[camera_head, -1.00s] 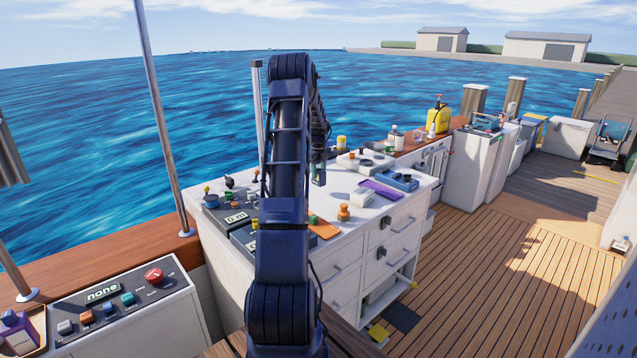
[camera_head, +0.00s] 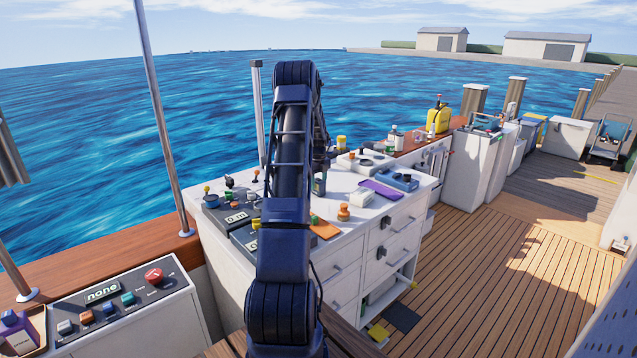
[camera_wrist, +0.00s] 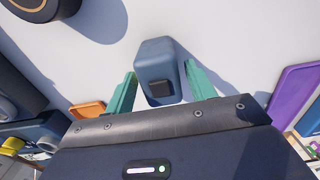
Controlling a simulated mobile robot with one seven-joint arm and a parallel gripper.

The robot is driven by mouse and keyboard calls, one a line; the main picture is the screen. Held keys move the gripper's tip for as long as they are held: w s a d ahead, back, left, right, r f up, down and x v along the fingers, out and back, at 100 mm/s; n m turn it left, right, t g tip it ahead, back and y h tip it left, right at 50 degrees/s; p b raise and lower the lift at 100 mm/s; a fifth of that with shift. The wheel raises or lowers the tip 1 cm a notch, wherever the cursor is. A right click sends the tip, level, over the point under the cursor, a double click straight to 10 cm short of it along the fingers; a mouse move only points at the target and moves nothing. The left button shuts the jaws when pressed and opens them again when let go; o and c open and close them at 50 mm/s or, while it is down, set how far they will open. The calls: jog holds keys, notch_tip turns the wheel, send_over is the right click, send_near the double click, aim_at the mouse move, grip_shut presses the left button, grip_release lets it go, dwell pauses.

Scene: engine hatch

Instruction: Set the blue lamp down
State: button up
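The blue lamp (camera_wrist: 157,62), a small dark-blue block with a black square on its face, shows in the wrist view over the white worktop. It lies between the two teal fingers of my gripper (camera_wrist: 162,72). Narrow pale gaps show between the lamp and each finger, so the gripper looks open around it. The lamp seems to be at the worktop, though its base contact is hidden. In the head view my gripper (camera_head: 319,184) is low over the white worktop (camera_head: 335,191), partly behind my arm; I cannot make out the lamp there.
A purple tray (camera_head: 381,189), an orange-brown knobbed piece (camera_head: 344,212), a white box (camera_head: 362,198) and a blue device (camera_head: 398,180) stand to the right. Control boxes (camera_head: 236,218) are to the left. In the wrist view an orange piece (camera_wrist: 87,109) lies left of the fingers.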

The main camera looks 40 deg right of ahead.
aim_at(318, 180)
jog(key=shift+o, duration=0.3)
jog(key=shift+r, duration=0.1)
notch_tip(318, 180, up, 12)
jog(key=s+a+r+n+t, duration=0.15)
jog(key=a+r+n, duration=0.4)
jog(key=a, duration=0.55)
jog(key=s+a+r+n, duration=0.2)
jog(key=a+r+n, duration=0.4)
jog(key=a, duration=0.6)
jog(key=s+a+r+n+t, duration=0.1)
jog(key=s+a+r+n, duration=0.1)
jog(key=a+r+n, duration=0.65)
jog(key=s+a+n, duration=0.3)
jog(key=s+a, duration=0.3)
jog(key=a, duration=0.3)
jog(key=s+a+n, duration=0.3)
jog(key=s+a, duration=0.2)
jog(key=a, duration=0.4)
jog(key=s+a+f+n+t, duration=0.1)
jog(key=s+a+f+n, duration=0.1)
jog(key=s+a+n, duration=0.2)
jog(key=s+a+f+n+t, duration=0.1)
jog(key=s+a+n, duration=0.3)
jog(key=s, duration=0.5)
jog(key=shift+s+a+f+n, duration=0.3)
jog(key=shift+f+n, duration=0.55)
jog(key=shift+n, duration=0.15)
